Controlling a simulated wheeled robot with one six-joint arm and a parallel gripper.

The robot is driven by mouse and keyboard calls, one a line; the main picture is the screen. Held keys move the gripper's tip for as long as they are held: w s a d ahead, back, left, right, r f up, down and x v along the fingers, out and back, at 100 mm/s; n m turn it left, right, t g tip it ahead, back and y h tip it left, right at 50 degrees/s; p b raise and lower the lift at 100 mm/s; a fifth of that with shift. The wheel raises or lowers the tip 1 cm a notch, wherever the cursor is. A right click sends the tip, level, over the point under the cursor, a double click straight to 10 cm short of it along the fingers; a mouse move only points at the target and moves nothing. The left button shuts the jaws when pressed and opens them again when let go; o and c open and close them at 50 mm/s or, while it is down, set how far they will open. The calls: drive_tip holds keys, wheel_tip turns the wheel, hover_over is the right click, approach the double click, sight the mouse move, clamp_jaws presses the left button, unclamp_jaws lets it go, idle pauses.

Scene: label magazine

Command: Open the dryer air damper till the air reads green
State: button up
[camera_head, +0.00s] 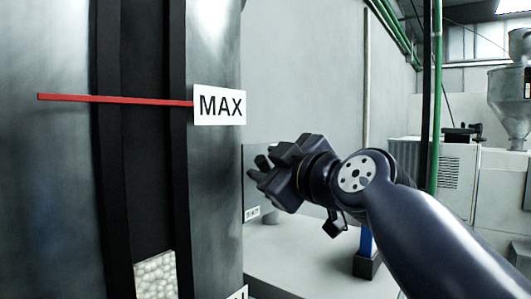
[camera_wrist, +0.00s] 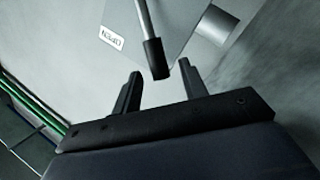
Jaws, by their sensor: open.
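The damper lever, a thin grey rod with a black grip (camera_wrist: 156,60), comes down from the top in the wrist view. Its grip end is between and just beyond the fingertips of my gripper (camera_wrist: 160,72), which is open with nothing clamped. A grey plate (camera_wrist: 172,18) behind it carries an upside-down label OPEN (camera_wrist: 111,37). In the head view my gripper (camera_head: 259,170) is in front of a grey panel (camera_head: 252,160) with a small label (camera_head: 252,213) that I cannot read for sure. The lever is hidden there. No air reading or green light shows.
A tall metal column (camera_head: 215,190) with a dark slot, pale pellets (camera_head: 156,275), a red line (camera_head: 115,99) and a MAX sign (camera_head: 219,105) stands close on the left. A green pipe (camera_head: 436,100), a pale machine (camera_head: 440,165) and a hopper (camera_head: 512,90) are at the right.

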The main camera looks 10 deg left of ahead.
drive_tip(key=shift+x, duration=1.25)
drive_tip(key=shift+c, duration=0.3)
clamp_jaws()
